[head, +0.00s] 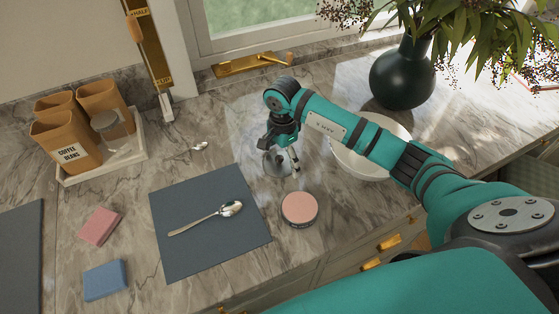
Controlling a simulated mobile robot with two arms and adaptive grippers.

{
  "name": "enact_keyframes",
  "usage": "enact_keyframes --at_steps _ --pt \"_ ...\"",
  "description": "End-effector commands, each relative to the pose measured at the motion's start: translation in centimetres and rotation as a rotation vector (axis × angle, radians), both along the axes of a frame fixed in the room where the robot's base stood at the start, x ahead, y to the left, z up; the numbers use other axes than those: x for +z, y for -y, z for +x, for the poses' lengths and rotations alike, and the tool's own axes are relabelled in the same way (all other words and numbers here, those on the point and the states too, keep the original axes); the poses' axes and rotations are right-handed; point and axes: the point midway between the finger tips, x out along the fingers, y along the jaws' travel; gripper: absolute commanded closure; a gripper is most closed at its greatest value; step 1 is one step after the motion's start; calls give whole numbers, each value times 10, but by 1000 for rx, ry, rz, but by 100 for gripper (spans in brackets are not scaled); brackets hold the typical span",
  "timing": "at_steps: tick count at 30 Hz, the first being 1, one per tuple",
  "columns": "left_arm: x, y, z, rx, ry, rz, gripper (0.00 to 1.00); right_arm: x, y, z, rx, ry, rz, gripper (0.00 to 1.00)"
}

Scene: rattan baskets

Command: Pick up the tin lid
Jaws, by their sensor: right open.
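A low round tin (299,212) with a flat pink top and a dark side stands on the marble counter, right of the dark blue-grey mat. I cannot tell whether its pink top is a separate lid. My right gripper (284,163) is open and points down, just behind and a little left of the pink-topped tin, apart from it. A greyish, shiny round shape (273,166) shows at the fingers, partly hidden by them; I cannot tell whether it is a metal lid or whether the gripper touches it. My left gripper is out of view.
A spoon (205,218) lies on the mat (180,256). A white bowl (370,165) stands behind my right forearm, near a dark vase (403,78). Pink (100,227) and blue (106,280) sponges lie at left. A tray (99,171) holds canisters. The counter's front edge runs close below the tin.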

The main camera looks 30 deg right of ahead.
Motion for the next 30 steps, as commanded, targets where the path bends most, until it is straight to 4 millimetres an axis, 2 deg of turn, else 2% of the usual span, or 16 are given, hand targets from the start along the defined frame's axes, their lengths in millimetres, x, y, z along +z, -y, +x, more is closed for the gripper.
enact_keyframes --at_steps 3,13,20,23,30 --pt "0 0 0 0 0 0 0 0 0 0 0 0 0 3" --pt "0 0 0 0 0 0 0 1 0 0 1 0 0 46" --pt "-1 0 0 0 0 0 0 2 0 0 1 1 0 47" --pt "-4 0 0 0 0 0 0 9 0 1 2 4 2 47" --pt "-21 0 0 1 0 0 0 53 0 2 2 7 0 47"
